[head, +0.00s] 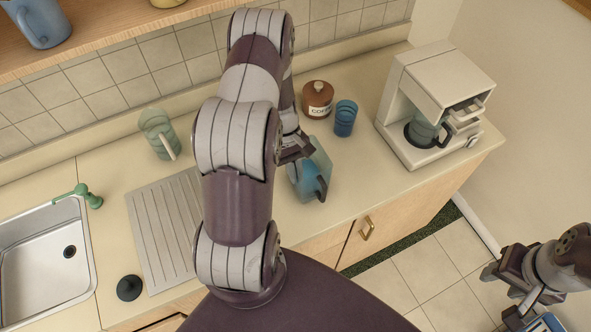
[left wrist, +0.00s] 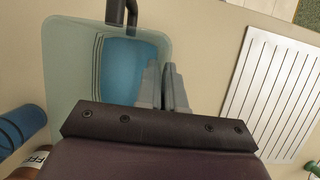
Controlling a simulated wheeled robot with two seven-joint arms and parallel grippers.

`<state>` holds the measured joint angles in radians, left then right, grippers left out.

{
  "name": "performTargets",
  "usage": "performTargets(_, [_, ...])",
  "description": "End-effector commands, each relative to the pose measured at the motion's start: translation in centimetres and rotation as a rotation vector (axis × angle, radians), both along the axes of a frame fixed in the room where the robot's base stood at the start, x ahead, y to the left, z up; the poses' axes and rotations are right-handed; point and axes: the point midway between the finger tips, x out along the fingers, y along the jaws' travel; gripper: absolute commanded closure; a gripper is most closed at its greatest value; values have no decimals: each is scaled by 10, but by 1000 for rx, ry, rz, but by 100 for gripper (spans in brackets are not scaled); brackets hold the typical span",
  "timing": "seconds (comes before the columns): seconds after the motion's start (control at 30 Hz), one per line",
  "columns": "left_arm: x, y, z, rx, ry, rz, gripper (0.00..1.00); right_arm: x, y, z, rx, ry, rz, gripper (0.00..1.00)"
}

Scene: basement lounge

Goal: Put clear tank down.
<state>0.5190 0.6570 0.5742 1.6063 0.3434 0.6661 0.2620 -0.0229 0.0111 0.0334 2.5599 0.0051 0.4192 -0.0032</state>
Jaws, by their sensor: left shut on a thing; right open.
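The clear tank (head: 312,176) is see-through with blue water inside and a dark handle. It is in front of my left arm's end, over the counter (head: 345,185). My left gripper (head: 299,153) is shut on its edge. In the left wrist view the tank (left wrist: 70,65) fills the upper left, and the gripper's grey fingers (left wrist: 166,85) meet its side. I cannot tell whether its base touches the counter. My right gripper (head: 508,292) is open at the lower right, above the floor and away from the counter.
A coffee machine (head: 415,75) with a carafe (head: 424,132) stands right. A brown coffee jar (head: 317,98) and blue cup (head: 345,118) are behind the tank. A green pitcher (head: 158,133), ribbed drainboard (head: 160,228) and sink (head: 45,270) are left. Bare counter lies right of the tank.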

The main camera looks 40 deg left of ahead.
Motion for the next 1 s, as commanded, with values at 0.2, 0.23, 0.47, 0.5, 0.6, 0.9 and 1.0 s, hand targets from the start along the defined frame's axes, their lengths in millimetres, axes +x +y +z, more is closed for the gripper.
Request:
performTargets(0.2, [0, 0, -1, -1, 0, 0, 67, 0, 0, -1, 0, 0, 0, 53])
performTargets(0.23, [0, 0, -1, -1, 0, 0, 67, 0, 0, -1, 0, 0, 0, 53])
performTargets(0.47, [0, 0, 3, 0, 0, 0, 67, 0, 0, 1, 0, 0, 0, 53])
performTargets(0.5, [2, 2, 5, 0, -2, 1, 67, 0, 0, -3, 0, 0, 0, 53])
performTargets(0.6, [5, 8, 18, 2, -5, 0, 67, 0, 0, -10, 0, 0, 0, 53])
performTargets(0.9, [17, 31, 87, 1, -2, 2, 67, 0, 0, -18, 0, 0, 0, 53])
performTargets(1.0, [19, 36, 108, -1, 2, 1, 67, 0, 0, -1, 0, 0, 0, 53])
